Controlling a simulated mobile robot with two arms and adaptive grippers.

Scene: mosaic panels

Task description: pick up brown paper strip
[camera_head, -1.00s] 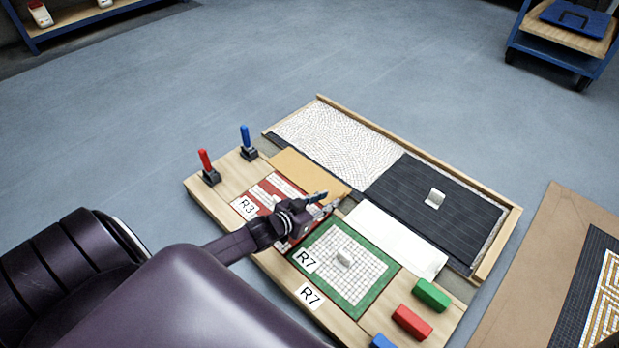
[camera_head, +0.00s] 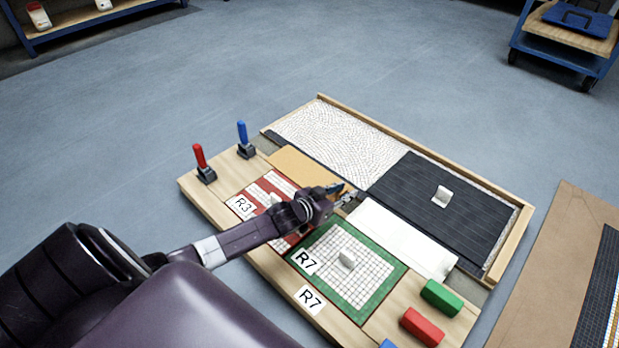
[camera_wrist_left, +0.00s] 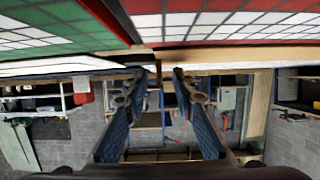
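The brown paper strip (camera_head: 300,167) lies flat on the table between the red panel and the white textured sheet in the head view. Its right end is near my left gripper (camera_head: 345,194), which partly hides that end. In the left wrist view my left gripper (camera_wrist_left: 157,75) has its two blue-padded fingers apart with nothing between them. I cannot tell from these views whether the fingertips touch the strip. My right gripper is not in view.
A white strip (camera_head: 400,238) lies to the right, beside the dark panel (camera_head: 440,210). The red panel (camera_head: 258,192) and green-bordered panel (camera_head: 362,301) are in front. Red (camera_head: 200,158) and blue (camera_head: 243,135) upright handles stand at the left. Coloured blocks sit at the front right.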

